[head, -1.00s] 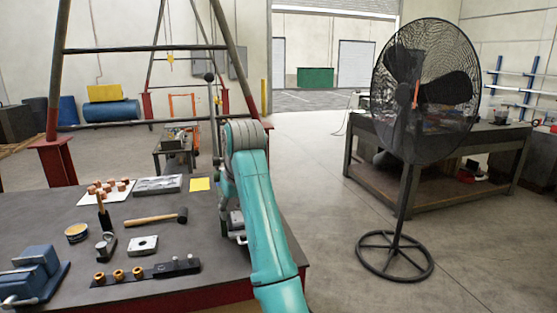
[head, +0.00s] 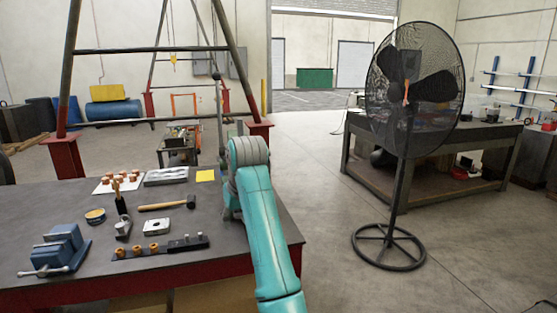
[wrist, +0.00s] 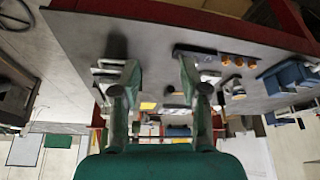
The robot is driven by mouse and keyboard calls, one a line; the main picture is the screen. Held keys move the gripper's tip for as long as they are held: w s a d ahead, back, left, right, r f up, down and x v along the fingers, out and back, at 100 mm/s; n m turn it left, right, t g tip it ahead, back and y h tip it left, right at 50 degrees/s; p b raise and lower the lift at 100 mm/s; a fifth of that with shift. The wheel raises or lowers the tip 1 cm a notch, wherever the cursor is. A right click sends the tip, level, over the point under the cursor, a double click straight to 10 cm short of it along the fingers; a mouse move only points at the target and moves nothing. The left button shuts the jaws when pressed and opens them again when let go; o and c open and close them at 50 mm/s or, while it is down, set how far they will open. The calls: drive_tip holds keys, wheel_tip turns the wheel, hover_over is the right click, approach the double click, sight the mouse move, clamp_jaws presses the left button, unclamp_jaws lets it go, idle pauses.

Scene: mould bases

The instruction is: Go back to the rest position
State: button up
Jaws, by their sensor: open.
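My gripper (wrist: 157,85) shows in the wrist view with its two fingers spread apart and nothing between them. It is above the grey workbench (head: 50,205). In the head view my teal arm reaches over the right end of the bench and hides the gripper. A black strip with brass-coloured pieces (head: 160,247) lies near the bench's front edge; it also shows in the wrist view (wrist: 225,58). A small metal block (head: 157,227) and a mallet (head: 165,206) lie behind it.
A blue vise (head: 62,248) stands at the bench's front left. A sheet with copper-coloured pieces (head: 118,183), a grey mould base (head: 166,177) and a yellow note (head: 205,175) lie at the back. A black pedestal fan (head: 390,245) stands right, before another workbench (head: 350,150). Floor between is clear.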

drive_tip(key=s+d+f+m+t, duration=0.15)
drive_tip(key=d+f, duration=0.25)
drive_tip(key=f, duration=0.9)
drive_tip(key=s+d+f+t, duration=0.15)
drive_tip(key=d+f, duration=0.25)
drive_tip(key=f, duration=0.9)
drive_tip(key=s+d+f+m+t, duration=0.1)
drive_tip(key=s+d+f, duration=0.4)
drive_tip(key=s+f, duration=0.35)
drive_tip(key=s+d+f+m+t, duration=0.1)
drive_tip(key=s+d+f, duration=0.4)
drive_tip(key=s+f, duration=0.3)
drive_tip(key=s+d+r+m+t+h, duration=0.15)
drive_tip(key=s+d, duration=0.25)
drive_tip(key=s, duration=0.9)
drive_tip(key=s+d+t, duration=0.2)
drive_tip(key=s+d, duration=0.3)
drive_tip(key=s, duration=0.8)
drive_tip(key=s+d+r+m+t, duration=0.1)
drive_tip(key=s+d+r+t, duration=0.1)
drive_tip(key=s+r, duration=1.5)
drive_tip(key=shift+d+h, duration=0.2)
drive_tip(key=shift+h, duration=0.25)
